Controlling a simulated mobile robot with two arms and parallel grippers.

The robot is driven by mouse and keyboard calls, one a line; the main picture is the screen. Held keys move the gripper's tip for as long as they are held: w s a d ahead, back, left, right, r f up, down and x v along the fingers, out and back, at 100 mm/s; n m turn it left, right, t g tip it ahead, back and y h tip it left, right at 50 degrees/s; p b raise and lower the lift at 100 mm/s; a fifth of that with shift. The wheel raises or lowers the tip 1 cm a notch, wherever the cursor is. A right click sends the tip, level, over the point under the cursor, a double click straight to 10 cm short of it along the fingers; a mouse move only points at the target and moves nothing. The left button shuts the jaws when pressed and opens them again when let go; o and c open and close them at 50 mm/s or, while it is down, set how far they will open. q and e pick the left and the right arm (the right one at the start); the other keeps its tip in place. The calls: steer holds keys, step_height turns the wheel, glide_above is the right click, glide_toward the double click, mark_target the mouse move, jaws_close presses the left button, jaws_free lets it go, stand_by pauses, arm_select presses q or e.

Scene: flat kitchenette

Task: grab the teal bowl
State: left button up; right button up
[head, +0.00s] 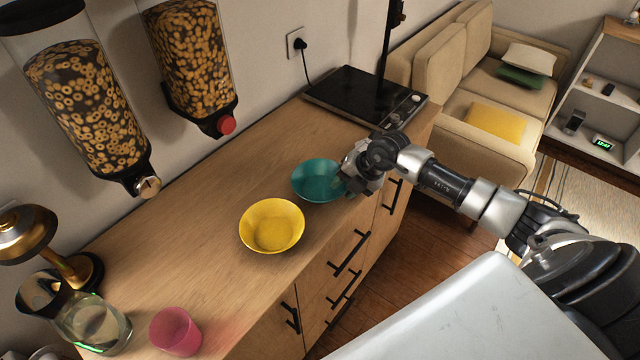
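The teal bowl (316,181) stands upright on the wooden counter, near its front edge, just behind the yellow bowl. My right gripper (345,183) is at the bowl's right rim, with its fingers pointing down. The gripper body and wrist hide part of that rim. I cannot tell whether the fingers are closed on the rim or apart around it. My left gripper is not in view.
A yellow bowl (272,226) stands close in front of the teal bowl. A pink cup (175,331) and a glass jug (93,325) are at the near left. A black hob (350,98) lies behind. Cereal dispensers (90,110) hang on the wall. The counter's middle left is clear.

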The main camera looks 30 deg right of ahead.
jaws_close()
steer(key=shift+r, duration=0.2)
stand_by(0.3)
